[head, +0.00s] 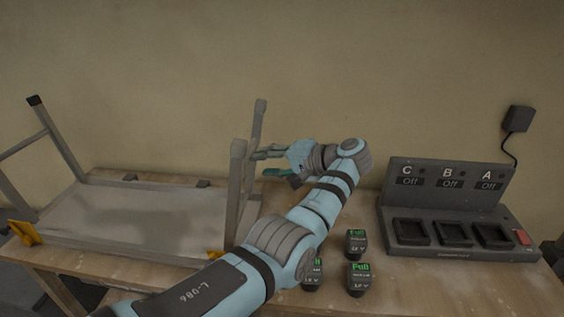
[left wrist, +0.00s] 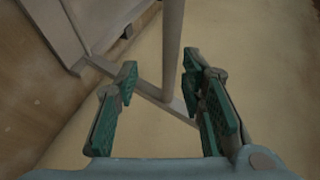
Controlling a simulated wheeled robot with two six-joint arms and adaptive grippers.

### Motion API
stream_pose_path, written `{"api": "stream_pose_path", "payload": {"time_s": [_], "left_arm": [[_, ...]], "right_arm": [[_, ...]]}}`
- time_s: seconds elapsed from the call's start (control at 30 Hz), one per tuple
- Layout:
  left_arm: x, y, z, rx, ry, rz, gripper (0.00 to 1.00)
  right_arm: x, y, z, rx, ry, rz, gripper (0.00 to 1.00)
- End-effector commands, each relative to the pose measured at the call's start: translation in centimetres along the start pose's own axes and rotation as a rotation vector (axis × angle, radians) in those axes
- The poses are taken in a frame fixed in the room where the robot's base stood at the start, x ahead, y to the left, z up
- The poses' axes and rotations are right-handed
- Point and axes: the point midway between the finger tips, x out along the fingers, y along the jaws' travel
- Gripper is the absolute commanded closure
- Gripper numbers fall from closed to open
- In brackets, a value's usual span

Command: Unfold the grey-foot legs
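A grey folding table lies upside down on the workbench, its pale underside (head: 125,218) facing up. The grey-foot legs (head: 237,185) stand up at its right end, roughly upright, with grey caps on top. In the left wrist view a leg tube (left wrist: 172,45) of this frame and its crossbar (left wrist: 142,88) show beyond and between the fingers. My left gripper (head: 268,162) is just right of these legs. Its green-padded fingers (left wrist: 160,98) are apart, and I see no grip on the tube. The other leg frame (head: 60,145), with a dark foot, leans outward at the left end. My right gripper is out of view.
Yellow clips (head: 25,232) sit at the tabletop's near corners; one is at the near right (head: 215,254). Several dark batteries (head: 355,243) stand right of my left arm. A charger (head: 450,240) with bays C, B and A stands at the right. A wall is behind.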

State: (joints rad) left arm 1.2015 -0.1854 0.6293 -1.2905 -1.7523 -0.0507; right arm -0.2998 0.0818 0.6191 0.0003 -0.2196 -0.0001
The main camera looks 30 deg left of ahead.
Motion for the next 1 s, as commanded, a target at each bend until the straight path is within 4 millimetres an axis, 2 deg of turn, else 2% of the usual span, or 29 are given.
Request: {"api": "stream_pose_path", "payload": {"time_s": [0.03, 0.17, 0.3, 0.47, 1.0], "left_arm": [[-1.6, 0.0, -0.1, 0.001, 0.004, 0.003, 0.64], [-5.5, -0.1, 0.0, 0.002, 0.003, 0.001, 0.64], [-7.2, 0.0, -0.1, 0.003, 0.002, 0.001, 0.64], [-7.9, 0.0, 0.1, 0.000, 0.000, 0.000, 0.64], [-7.7, 0.0, 0.1, 0.001, -0.003, 0.001, 0.64]], "right_arm": [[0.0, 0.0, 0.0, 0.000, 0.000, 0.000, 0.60], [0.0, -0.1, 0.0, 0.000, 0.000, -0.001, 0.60], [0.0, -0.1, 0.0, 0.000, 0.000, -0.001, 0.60], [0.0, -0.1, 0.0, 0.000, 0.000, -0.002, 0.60], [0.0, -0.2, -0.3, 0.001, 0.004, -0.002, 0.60]]}}
